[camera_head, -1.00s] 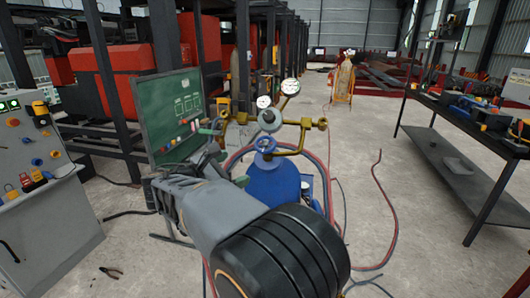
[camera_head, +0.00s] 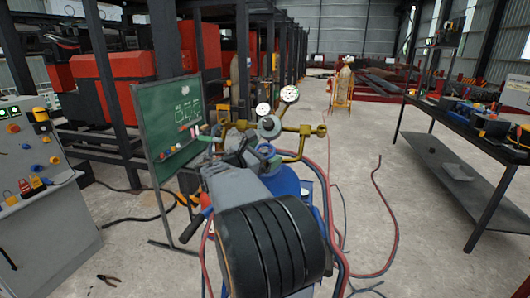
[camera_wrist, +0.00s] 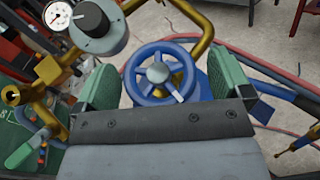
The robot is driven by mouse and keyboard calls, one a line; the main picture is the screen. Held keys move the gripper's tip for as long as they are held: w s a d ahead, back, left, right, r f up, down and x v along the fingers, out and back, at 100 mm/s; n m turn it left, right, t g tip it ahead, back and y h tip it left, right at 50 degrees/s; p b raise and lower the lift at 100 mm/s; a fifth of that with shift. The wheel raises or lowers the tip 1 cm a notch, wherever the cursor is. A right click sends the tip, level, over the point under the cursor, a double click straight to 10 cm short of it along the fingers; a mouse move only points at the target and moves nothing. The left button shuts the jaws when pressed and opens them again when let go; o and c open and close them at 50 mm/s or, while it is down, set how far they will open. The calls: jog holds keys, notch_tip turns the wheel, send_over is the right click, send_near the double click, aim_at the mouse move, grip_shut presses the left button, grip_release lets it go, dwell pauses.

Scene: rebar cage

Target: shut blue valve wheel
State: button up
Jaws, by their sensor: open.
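The blue valve wheel (camera_wrist: 158,74) shows in the wrist view, with a grey hub and a white mark on one spoke. It sits on top of the blue gas cylinder (camera_head: 284,186). My gripper (camera_wrist: 172,85) is open, with one green-padded finger on each side of the wheel. The fingers look apart from the wheel, though the depth between them is hard to judge.
Red and blue hoses (camera_head: 331,210) run down beside the cylinder. A green board (camera_head: 168,120) stands left, and a workbench (camera_head: 465,115) right.

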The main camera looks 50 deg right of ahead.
jog(key=shift+d, duration=0.45)
jog(key=shift+c, duration=0.3)
